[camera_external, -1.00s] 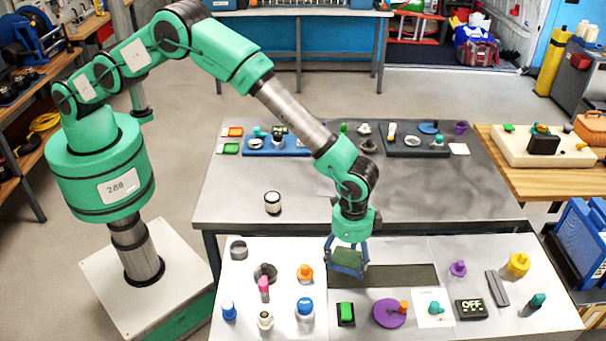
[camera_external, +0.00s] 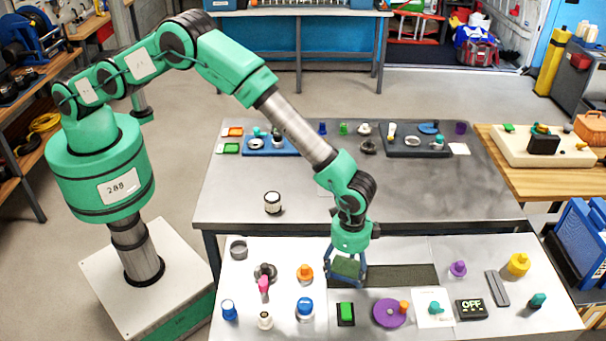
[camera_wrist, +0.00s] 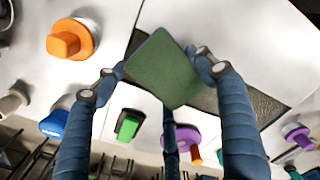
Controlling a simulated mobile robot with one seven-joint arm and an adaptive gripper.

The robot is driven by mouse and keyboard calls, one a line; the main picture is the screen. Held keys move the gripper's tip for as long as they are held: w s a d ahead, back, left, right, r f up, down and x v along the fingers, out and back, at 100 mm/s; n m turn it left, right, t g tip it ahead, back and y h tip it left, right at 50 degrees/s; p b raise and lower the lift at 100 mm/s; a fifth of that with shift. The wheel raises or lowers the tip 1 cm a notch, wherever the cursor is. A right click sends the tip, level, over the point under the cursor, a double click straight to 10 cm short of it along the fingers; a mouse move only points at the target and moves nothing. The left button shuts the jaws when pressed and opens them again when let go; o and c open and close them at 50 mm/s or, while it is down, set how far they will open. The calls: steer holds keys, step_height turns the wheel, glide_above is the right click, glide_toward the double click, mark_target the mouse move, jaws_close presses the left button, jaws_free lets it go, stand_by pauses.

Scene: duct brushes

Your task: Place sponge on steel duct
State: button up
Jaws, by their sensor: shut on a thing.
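A flat green sponge (camera_external: 346,267) is held in my gripper (camera_external: 347,277), whose blue fingers are shut on its sides. In the wrist view the sponge (camera_wrist: 162,68) shows as a tilted green square between the fingertips (camera_wrist: 157,77). It is over the left part of a long dark grey rectangular strip (camera_external: 400,275) in the white panel, which may be the steel duct. The strip (camera_wrist: 262,104) also shows behind the sponge in the wrist view. I cannot tell whether the sponge touches it.
An orange knob (camera_external: 305,273) is left of the gripper. A green switch (camera_external: 346,312) and a purple disc (camera_external: 390,312) are in front. A purple knob (camera_external: 458,268) is to the right. The grey table (camera_external: 420,200) behind has clear room in its middle.

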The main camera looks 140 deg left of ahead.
mark_target(346, 270)
steer(key=o, duration=0.7)
steer(key=shift+r, duration=0.15)
step_height(346, 270, up, 12)
stand_by(0.4)
stand_by(0.6)
steer(key=shift+r, duration=0.1)
